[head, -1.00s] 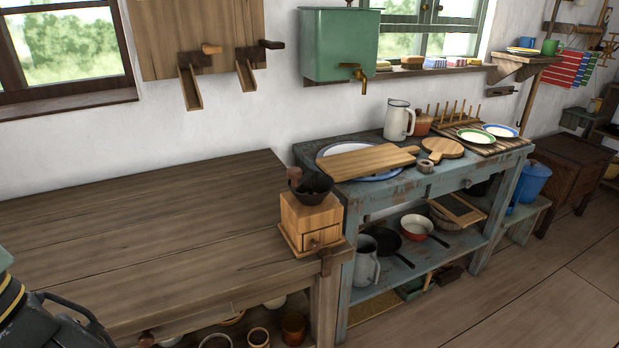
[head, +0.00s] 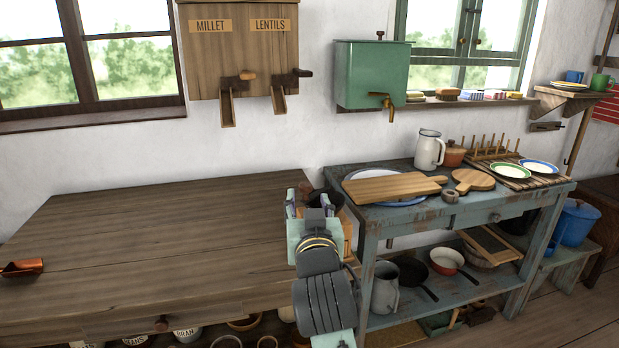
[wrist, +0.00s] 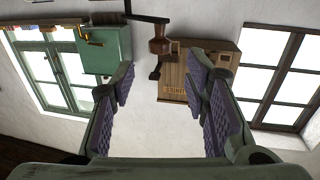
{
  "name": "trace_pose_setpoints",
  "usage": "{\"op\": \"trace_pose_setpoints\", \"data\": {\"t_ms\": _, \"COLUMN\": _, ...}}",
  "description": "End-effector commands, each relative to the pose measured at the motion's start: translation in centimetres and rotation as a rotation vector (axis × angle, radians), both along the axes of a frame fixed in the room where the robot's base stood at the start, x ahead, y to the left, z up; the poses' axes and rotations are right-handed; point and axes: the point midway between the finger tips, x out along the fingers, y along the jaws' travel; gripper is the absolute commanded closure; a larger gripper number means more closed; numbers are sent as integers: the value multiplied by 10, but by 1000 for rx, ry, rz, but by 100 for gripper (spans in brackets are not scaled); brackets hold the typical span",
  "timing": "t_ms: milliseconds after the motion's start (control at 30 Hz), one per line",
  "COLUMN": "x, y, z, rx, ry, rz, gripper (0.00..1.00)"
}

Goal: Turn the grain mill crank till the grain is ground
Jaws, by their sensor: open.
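The grain mill stands at the right end of the wooden worktop. In the head view my arm covers most of it; a strip of its wooden body (head: 347,228) and part of its dark hopper (head: 331,201) show. My gripper (head: 309,203) is open at the mill's top, fingers pointing away from me. In the wrist view, which is upside down, the brown crank knob (wrist: 158,46) on its dark arm (wrist: 148,18) shows in the gap between the two fingers, beyond their tips. No finger visibly touches it. The mill's drawer and the grain are hidden.
The worktop (head: 150,235) is mostly clear, with a copper scoop (head: 22,267) at left. The blue-grey table (head: 400,217) stands close right of the mill, bearing boards and plates. The millet and lentils dispenser (head: 238,55) and green water tank (head: 370,75) hang behind.

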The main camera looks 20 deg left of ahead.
Motion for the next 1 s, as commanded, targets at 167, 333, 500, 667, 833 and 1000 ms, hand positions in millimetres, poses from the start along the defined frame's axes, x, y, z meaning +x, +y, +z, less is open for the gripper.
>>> {"op": "trace_pose_setpoints", "data": {"t_ms": 167, "x": 33, "y": 15, "z": 2, "rx": -2, "ry": 1, "rz": -1, "gripper": 58}}
{"op": "trace_pose_setpoints", "data": {"t_ms": 333, "x": 59, "y": 27, "z": 2, "rx": -2, "ry": 0, "rz": 0, "gripper": 58}}
{"op": "trace_pose_setpoints", "data": {"t_ms": 500, "x": 73, "y": 33, "z": 1, "rx": -1, "ry": -1, "rz": 1, "gripper": 58}}
{"op": "trace_pose_setpoints", "data": {"t_ms": 667, "x": 77, "y": 35, "z": 0, "rx": 0, "ry": -2, "rz": 1, "gripper": 58}}
{"op": "trace_pose_setpoints", "data": {"t_ms": 833, "x": 77, "y": 35, "z": 0, "rx": 0, "ry": -2, "rz": 1, "gripper": 58}}
{"op": "trace_pose_setpoints", "data": {"t_ms": 1000, "x": 77, "y": 34, "z": 0, "rx": 0, "ry": -2, "rz": 1, "gripper": 69}}
